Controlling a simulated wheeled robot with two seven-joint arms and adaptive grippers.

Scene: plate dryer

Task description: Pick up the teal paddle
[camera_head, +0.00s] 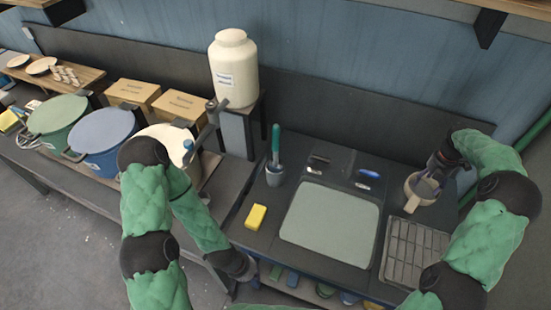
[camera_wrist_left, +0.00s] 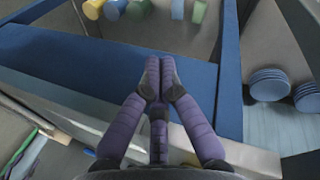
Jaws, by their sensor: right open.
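The teal paddle (camera_head: 275,143) appears to be the teal-handled tool standing nearly upright in a small grey cup (camera_head: 274,176) at the back left of the counter. Its lower end is hidden in the cup. My left gripper (camera_head: 251,278) is low at the counter's front edge, well in front of the paddle and apart from it. In the left wrist view its purple fingertips (camera_wrist_left: 160,75) are together with nothing visible between them. My right gripper (camera_head: 425,185) is open at the beige mug (camera_head: 412,199) on the right; whether it touches the mug is unclear.
A yellow sponge (camera_head: 256,216) lies in front of the cup, left of the grey-green sink panel (camera_head: 330,224). A drying rack (camera_head: 413,254) is at right. A white jug (camera_head: 233,70) and several pots stand left. Shelves with dishes lie below the counter.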

